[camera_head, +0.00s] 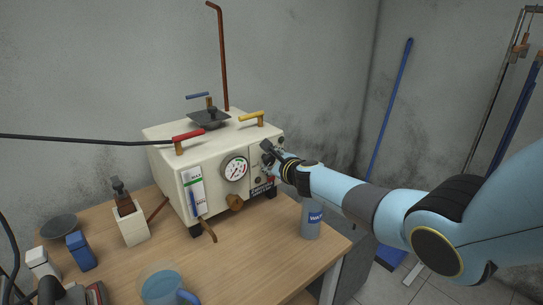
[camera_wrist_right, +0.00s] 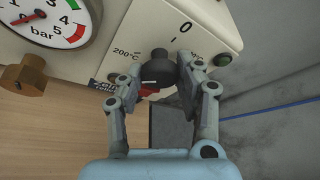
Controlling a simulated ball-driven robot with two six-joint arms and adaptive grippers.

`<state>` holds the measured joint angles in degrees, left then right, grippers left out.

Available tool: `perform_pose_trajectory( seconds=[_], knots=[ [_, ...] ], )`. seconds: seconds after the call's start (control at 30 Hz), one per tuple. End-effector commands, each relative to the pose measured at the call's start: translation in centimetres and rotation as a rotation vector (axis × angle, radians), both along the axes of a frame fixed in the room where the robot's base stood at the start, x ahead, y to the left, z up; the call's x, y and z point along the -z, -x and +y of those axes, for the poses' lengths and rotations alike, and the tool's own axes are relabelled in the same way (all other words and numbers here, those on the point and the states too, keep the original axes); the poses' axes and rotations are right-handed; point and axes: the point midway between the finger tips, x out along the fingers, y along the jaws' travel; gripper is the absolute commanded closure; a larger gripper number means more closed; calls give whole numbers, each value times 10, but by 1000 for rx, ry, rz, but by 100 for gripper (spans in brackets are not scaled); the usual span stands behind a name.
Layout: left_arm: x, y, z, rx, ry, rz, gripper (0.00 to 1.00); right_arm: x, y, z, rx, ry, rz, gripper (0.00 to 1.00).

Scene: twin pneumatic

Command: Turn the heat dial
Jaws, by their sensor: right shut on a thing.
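The heat dial (camera_wrist_right: 156,74) is a black knob with a light pointer mark on the panel marked 200°C, in the right wrist view. My right gripper (camera_wrist_right: 157,78) has a finger on each side of the dial and is shut on it. In the head view my right gripper (camera_head: 268,158) is at the right side of the front of the cream machine (camera_head: 212,192), and it hides the dial there. My left gripper is not in view.
A pressure gauge (camera_head: 235,168) and a brass valve (camera_head: 235,202) are left of the dial. A bottle (camera_head: 311,219) stands below my right forearm. A blue jug (camera_head: 163,284) is at the table's front. The wooden table (camera_head: 262,238) has bare room before the machine.

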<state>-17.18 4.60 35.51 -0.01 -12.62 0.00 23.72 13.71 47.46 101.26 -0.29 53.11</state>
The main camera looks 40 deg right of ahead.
Motion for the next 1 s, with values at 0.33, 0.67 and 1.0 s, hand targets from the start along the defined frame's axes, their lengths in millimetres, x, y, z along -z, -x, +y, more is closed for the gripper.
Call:
perform_pose_trajectory(
  seconds=[0.33,0.67,1.0],
  knots=[
    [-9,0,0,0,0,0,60,2,2,0,1,-98,15,97],
    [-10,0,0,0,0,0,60,3,2,0,0,-115,15,97],
    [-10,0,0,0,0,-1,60,2,2,0,0,-114,14,48]
  ],
)
